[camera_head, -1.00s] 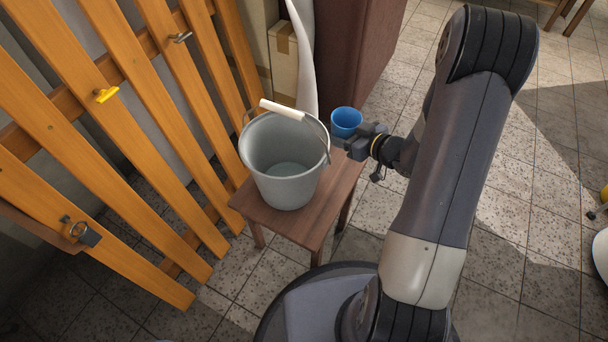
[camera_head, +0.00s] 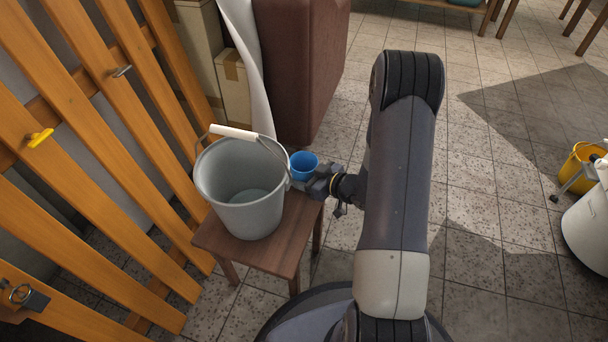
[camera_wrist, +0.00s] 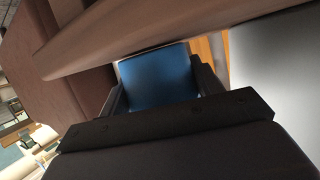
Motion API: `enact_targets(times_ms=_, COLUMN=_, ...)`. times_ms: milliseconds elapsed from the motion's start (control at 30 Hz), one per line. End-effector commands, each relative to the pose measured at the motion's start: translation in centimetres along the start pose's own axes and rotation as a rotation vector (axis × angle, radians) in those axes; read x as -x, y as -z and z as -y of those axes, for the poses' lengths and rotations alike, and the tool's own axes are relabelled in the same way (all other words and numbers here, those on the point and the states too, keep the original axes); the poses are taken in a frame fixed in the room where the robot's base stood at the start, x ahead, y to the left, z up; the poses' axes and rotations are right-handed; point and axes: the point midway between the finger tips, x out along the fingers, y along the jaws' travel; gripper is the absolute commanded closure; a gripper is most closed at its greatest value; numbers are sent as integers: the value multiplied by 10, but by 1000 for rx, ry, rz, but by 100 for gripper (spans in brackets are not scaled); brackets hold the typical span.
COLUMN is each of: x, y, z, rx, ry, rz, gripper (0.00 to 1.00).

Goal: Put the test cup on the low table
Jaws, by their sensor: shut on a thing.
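The blue test cup (camera_head: 304,166) is upright in my gripper (camera_head: 309,176), which is shut on it. In the wrist view the cup (camera_wrist: 158,76) fills the space between the two dark fingers. The cup is just right of a grey bucket (camera_head: 240,200), by the back right part of a small low wooden table (camera_head: 279,245). I cannot tell whether the cup's base touches the tabletop, since the gripper and bucket hide it.
The bucket, its handle (camera_head: 233,131) raised, covers much of the tabletop. Orange wooden slats (camera_head: 60,190) stand close on the left. A brown upholstered block (camera_head: 303,70) and cardboard boxes (camera_head: 233,85) are behind. A yellow bucket (camera_head: 580,168) stands far right, with open tiled floor between.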

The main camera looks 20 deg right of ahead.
Motion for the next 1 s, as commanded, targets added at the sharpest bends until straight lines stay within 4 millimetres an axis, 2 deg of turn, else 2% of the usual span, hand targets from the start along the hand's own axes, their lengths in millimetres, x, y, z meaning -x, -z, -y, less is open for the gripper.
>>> enact_targets(times_ms=67, x=-1, y=-4, z=0, rx=0, ry=0, rz=0, gripper=67)
enact_targets(times_ms=100, x=-1, y=-4, z=0, rx=0, ry=0, rz=0, gripper=37)
enact_targets(times_ms=367, x=-1, y=-3, z=0, rx=0, ry=0, rz=0, gripper=16)
enact_targets(times_ms=700, x=1, y=3, z=0, rx=0, ry=0, rz=0, gripper=16)
enact_targets(times_ms=867, x=26, y=3, z=-1, rx=-3, ry=-4, rz=2, gripper=16)
enact_targets(times_ms=1000, x=56, y=3, z=-2, rx=-4, ry=-6, rz=1, gripper=16)
